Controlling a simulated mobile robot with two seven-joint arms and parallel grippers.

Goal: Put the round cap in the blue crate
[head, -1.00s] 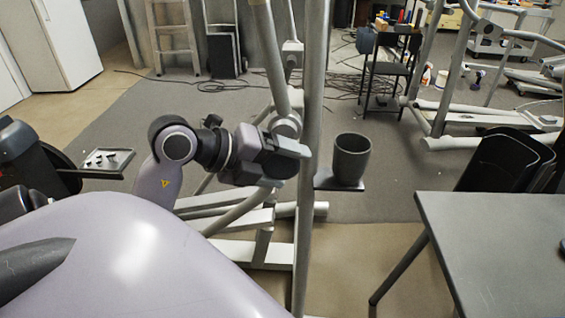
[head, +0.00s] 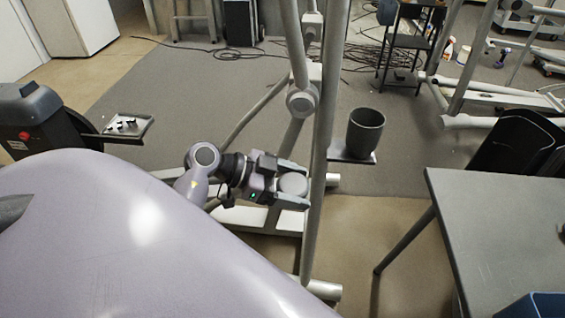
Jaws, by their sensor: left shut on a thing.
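My left gripper (head: 299,187) is low in the middle of the head view, beside the elliptical machine's upright post. It is shut on a round grey cap (head: 293,184), which shows between the two fingers with its flat face toward me. A blue crate (head: 541,306) shows only in part at the bottom right corner, and its inside is cut off by the frame edge. My right gripper is not in view.
The elliptical's post (head: 319,150) rises just right of my gripper, with its pivot joint (head: 301,100) above. A grey table (head: 500,225) is at the right. A parts tray (head: 126,127) is at the left.

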